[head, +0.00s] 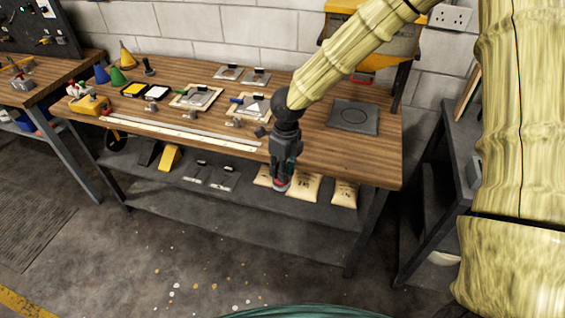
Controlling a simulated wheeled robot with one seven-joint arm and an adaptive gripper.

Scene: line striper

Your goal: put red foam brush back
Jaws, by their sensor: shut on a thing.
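My gripper (282,178) points down just in front of the workbench's front edge. Most of the brush is hidden by the fingers. On the wooden bench (325,158), a green-handled tool (183,93) and a blue-handled tool (238,100) lie at framed stencil plates. I cannot tell which spot belongs to the red brush.
A dark flat plate (353,116) lies at the bench's right. Long white strips (180,131) run along the front edge. Sacks (344,193) lie on the lower shelf. A dark cart stands right.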

